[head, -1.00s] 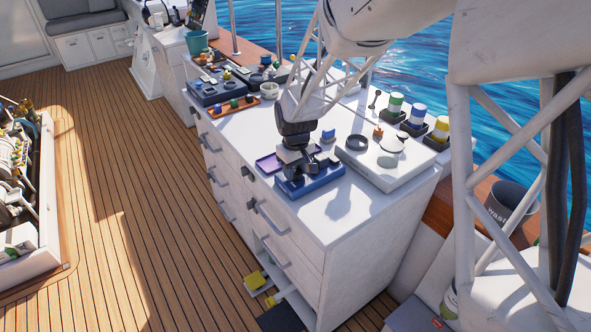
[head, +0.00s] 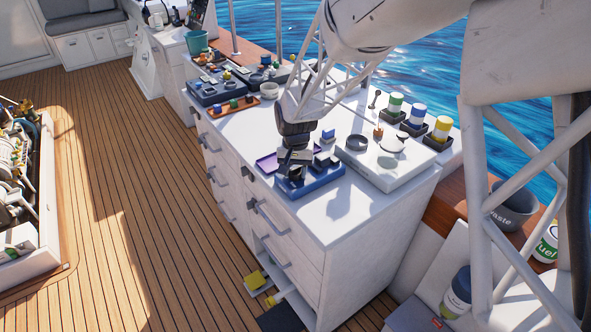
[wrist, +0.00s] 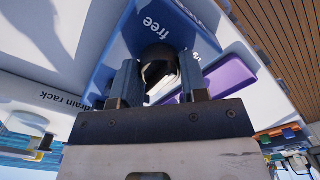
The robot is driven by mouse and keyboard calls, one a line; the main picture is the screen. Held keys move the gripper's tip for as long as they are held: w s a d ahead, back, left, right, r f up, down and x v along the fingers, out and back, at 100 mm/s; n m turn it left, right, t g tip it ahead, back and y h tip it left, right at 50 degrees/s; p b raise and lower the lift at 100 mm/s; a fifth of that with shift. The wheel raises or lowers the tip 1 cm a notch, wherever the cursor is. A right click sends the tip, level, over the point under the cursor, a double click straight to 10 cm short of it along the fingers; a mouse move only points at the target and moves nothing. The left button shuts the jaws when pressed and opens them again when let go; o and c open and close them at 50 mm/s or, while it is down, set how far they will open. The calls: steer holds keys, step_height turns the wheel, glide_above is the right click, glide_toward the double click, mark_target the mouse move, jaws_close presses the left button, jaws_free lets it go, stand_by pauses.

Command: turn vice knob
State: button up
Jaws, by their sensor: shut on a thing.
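The vice (head: 312,178) sits at the front edge of the white cabinet top, on a blue base (head: 322,181) that shows printed lettering in the wrist view (wrist: 122,50). My gripper (head: 293,165) is right over it, pointing down. In the wrist view my gripper (wrist: 157,82) has its two fingers on either side of a round black knob (wrist: 160,62), shut on it. The knob's far side and much of the vice are hidden by my fingers and wrist.
A purple tray (head: 267,163) lies just left of the vice, also close in the wrist view (wrist: 229,74). A raised white drain rack (head: 385,178) stands to the right, with a dark ring (head: 357,143) on it. Bottles in dark holders (head: 418,128) stand behind.

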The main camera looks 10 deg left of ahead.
mark_target(296, 168)
steer(key=m, duration=0.5)
steer(key=shift+m, duration=2.3)
steer(key=o, duration=0.9)
steer(key=shift+r, duration=0.1)
steer(key=shift+r, duration=3.85)
